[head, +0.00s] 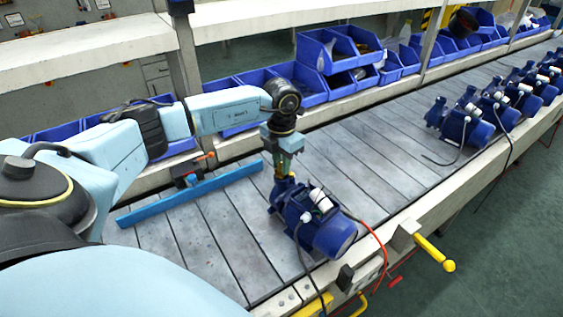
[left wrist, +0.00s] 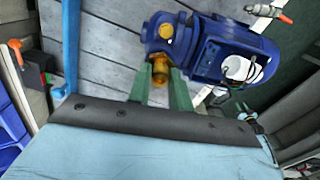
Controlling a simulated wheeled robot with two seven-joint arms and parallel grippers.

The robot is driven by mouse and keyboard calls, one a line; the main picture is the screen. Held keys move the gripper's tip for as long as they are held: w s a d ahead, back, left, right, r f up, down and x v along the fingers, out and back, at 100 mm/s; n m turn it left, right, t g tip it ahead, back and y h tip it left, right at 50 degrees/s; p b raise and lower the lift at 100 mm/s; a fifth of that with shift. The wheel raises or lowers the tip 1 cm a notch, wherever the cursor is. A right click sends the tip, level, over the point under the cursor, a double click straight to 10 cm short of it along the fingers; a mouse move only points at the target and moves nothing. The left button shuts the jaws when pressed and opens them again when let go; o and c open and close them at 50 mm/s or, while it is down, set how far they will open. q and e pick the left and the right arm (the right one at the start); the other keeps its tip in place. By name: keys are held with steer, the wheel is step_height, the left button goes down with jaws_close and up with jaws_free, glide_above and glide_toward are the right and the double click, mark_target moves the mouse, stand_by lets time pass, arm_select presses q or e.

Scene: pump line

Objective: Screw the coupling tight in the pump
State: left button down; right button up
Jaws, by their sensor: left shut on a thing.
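The blue pump (head: 322,226) stands on the slatted conveyor in front of me; it also shows in the left wrist view (left wrist: 222,52). The brass coupling (left wrist: 163,66) is at the pump's port, between the green fingers of my left gripper (left wrist: 161,78). An orange round cap (left wrist: 166,30) shows on the pump's face. My right gripper is not in view.
A blue bar (head: 190,194) lies on the conveyor left of the pump, beside a small black and orange device (head: 188,174). Several more pumps (head: 467,125) stand farther along. Blue bins (head: 325,52) line the back. A yellow handle (head: 435,252) juts from the front rail.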

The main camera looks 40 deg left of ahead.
arm_select(q)
steer(key=shift+f+m+b, duration=0.15)
steer(key=shift+m+b, duration=0.35)
steer(key=shift+m, duration=1.3)
steer(key=shift+m+b, duration=0.4)
steer(key=shift+m, duration=1.3)
